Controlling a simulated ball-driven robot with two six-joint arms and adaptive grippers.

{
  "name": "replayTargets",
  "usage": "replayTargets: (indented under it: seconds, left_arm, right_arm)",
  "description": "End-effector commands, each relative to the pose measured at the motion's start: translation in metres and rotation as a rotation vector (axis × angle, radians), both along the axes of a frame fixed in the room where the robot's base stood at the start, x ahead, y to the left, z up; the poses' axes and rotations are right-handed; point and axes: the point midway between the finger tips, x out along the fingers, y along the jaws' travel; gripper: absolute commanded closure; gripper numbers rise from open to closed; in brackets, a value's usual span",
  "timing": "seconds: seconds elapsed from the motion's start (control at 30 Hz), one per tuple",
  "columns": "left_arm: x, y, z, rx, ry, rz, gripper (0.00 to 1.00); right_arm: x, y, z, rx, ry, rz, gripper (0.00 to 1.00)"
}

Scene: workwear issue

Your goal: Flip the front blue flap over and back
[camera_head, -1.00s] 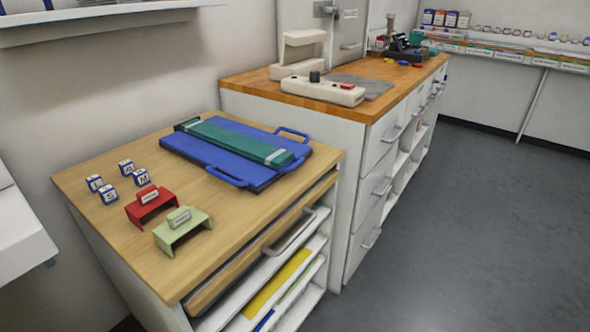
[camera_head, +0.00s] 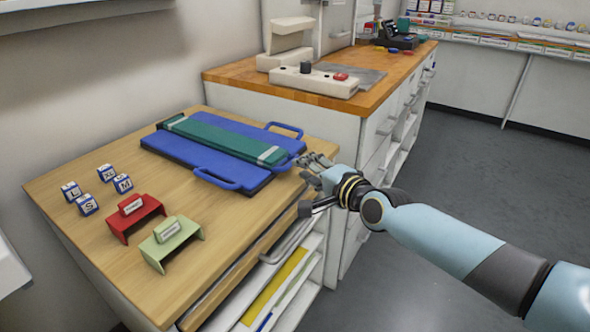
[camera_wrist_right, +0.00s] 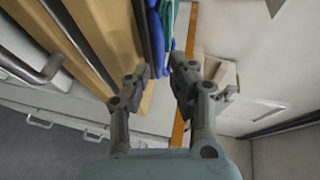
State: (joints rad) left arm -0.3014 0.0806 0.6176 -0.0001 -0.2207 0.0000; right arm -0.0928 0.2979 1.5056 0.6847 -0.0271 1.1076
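A folding board lies on the wooden cabinet top, with a green strip (camera_head: 222,138) along its middle. Its front blue flap (camera_head: 190,155) lies flat and has a loop handle (camera_head: 217,179) on the near edge. Another blue handle (camera_head: 285,130) sticks out at the far side. My right gripper (camera_head: 307,168) is just beyond the board's right end, close to the cabinet edge. In the right wrist view its two fingers (camera_wrist_right: 160,70) are apart with nothing held between them, and blue and green parts of the board show beyond. My left gripper is out of view.
A red stand (camera_head: 133,217), a green stand (camera_head: 172,242) and several lettered blocks (camera_head: 107,173) stand on the wooden top (camera_head: 75,240) left of the board. Open shelves lie below. A higher counter (camera_head: 375,90) with a beige device (camera_head: 315,80) stands behind.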

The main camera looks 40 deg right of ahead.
Motion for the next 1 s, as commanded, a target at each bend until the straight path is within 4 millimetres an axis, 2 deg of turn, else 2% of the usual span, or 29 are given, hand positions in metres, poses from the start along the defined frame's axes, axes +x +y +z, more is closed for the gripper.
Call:
replayTargets:
  seconds: [0.03, 0.13, 0.33, 0.63, 0.8, 1.0]
  left_arm:
    - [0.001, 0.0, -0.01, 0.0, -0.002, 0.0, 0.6]
    - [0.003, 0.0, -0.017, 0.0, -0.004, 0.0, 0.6]
    - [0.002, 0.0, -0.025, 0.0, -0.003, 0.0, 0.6]
    - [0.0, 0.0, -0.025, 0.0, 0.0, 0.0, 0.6]
    - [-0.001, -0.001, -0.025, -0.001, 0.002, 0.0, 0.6]
    - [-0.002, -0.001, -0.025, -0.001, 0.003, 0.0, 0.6]
  right_arm:
    - [0.011, 0.0, -0.007, 0.0, -0.001, 0.0, 0.78]
    - [0.027, 0.0, -0.009, -0.001, -0.001, 0.0, 0.78]
    - [0.046, -0.001, -0.011, -0.003, 0.001, 0.001, 0.78]
    - [0.048, -0.001, -0.011, -0.003, 0.002, 0.0, 0.78]
    - [0.048, -0.001, -0.011, -0.003, 0.002, 0.0, 0.99]
    - [0.048, -0.001, -0.011, -0.003, 0.003, 0.0, 1.0]
